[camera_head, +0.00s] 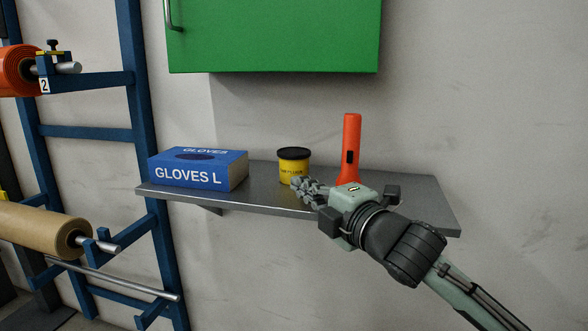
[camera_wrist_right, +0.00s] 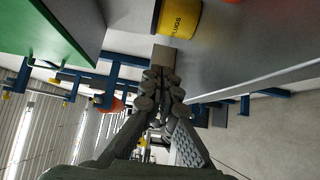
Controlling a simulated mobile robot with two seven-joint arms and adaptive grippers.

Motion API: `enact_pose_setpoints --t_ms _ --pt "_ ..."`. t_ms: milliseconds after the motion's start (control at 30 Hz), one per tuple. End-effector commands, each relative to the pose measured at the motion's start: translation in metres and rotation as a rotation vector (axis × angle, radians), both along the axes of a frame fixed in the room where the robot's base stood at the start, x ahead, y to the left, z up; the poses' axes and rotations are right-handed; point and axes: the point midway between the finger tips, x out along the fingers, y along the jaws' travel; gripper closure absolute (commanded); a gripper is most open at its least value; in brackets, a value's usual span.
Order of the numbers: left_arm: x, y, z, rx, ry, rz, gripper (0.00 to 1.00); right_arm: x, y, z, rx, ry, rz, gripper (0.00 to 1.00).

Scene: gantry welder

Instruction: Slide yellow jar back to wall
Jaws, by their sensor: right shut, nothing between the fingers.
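The yellow jar (camera_head: 294,166) with a black lid stands upright on the grey wall shelf (camera_head: 262,200), between the glove box and the torch. It also shows in the right wrist view (camera_wrist_right: 180,17), at the top edge and partly cut off. My right gripper (camera_head: 304,187) is shut and empty, its fingertips at the front lower right of the jar. In the right wrist view its closed fingers (camera_wrist_right: 160,82) point toward the jar. I cannot tell whether they touch it. My left gripper is not in view.
A blue glove box (camera_head: 198,169) stands left of the jar, and an orange torch (camera_head: 350,150) stands upright to its right. A green cabinet (camera_head: 275,35) hangs above. A blue rack (camera_head: 137,95) with rolls is at the left. Bare shelf lies behind the jar.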

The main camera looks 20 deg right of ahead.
Motion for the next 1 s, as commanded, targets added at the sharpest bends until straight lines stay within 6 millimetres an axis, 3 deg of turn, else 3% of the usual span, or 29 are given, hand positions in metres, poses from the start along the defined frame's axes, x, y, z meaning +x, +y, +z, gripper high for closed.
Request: enact_pose_setpoints --t_ms 200,400,633,1000 --pt "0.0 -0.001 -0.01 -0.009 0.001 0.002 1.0 0.047 0.011 0.002 0.004 -0.001 0.0 1.0" --pt "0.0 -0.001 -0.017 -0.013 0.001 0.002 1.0 0.071 -0.005 0.001 -0.001 0.0 -0.002 1.0" --pt "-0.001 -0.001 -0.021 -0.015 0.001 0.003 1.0 0.08 -0.011 0.0 0.0 0.0 -0.001 1.0" --pt "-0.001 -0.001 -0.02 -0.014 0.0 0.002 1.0 0.077 -0.014 0.001 -0.001 0.0 -0.002 1.0"
